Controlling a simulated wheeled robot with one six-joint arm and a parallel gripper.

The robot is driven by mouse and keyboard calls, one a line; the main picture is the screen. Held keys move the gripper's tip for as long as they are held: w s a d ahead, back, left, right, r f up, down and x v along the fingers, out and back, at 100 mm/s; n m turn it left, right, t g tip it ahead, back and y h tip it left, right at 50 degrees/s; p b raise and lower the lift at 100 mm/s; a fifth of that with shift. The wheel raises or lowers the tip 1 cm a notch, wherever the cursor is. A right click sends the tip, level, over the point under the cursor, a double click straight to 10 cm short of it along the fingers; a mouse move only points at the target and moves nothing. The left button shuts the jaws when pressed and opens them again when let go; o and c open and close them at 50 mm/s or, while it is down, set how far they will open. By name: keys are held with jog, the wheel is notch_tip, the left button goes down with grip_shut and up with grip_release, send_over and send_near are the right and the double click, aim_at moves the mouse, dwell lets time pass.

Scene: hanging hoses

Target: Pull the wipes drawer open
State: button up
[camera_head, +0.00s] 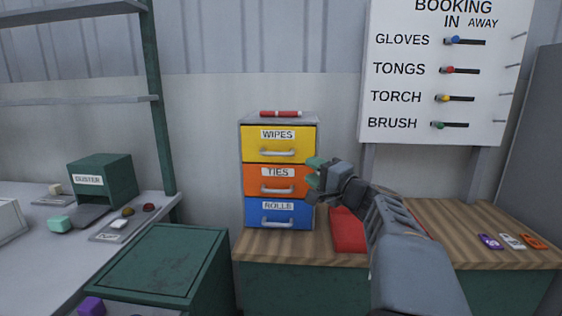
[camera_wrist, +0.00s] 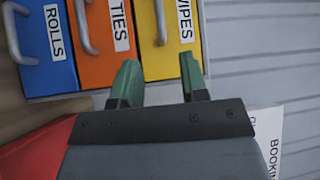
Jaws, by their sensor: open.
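The yellow WIPES drawer (camera_head: 252,146) is the top one of three in a small drawer unit in the head view, and it looks shut. Its pale bar handle (camera_head: 278,153) sits below the label. The yellow front (camera_wrist: 165,65) and its handle (camera_wrist: 160,22) also show in the wrist view, turned sideways. My gripper (camera_head: 314,172) is open and empty. In the head view it appears at the unit's right edge, near the level of the yellow and orange drawers. In the wrist view the fingers (camera_wrist: 158,75) point towards the yellow and orange fronts, apart from the handle.
The orange TIES drawer (camera_head: 256,180) and blue ROLLS drawer (camera_head: 254,213) lie below, both looking shut. A red marker (camera_head: 280,114) lies on top. A red object (camera_head: 346,230) is on the wooden bench (camera_head: 440,222) beside the unit. A labelled board (camera_head: 400,50) stands behind right.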

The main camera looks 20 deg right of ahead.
aim_at(283, 155)
jog(key=p+x, duration=0.1)
jog(key=x, duration=1.1)
jog(key=shift+w+a+r+p, duration=0.1)
jog(key=shift+w+a+p, duration=0.05)
jog(key=shift+w+p, duration=0.25)
jog(key=shift+c, duration=0.5)
grip_shut()
jog(key=shift+s, duration=0.1)
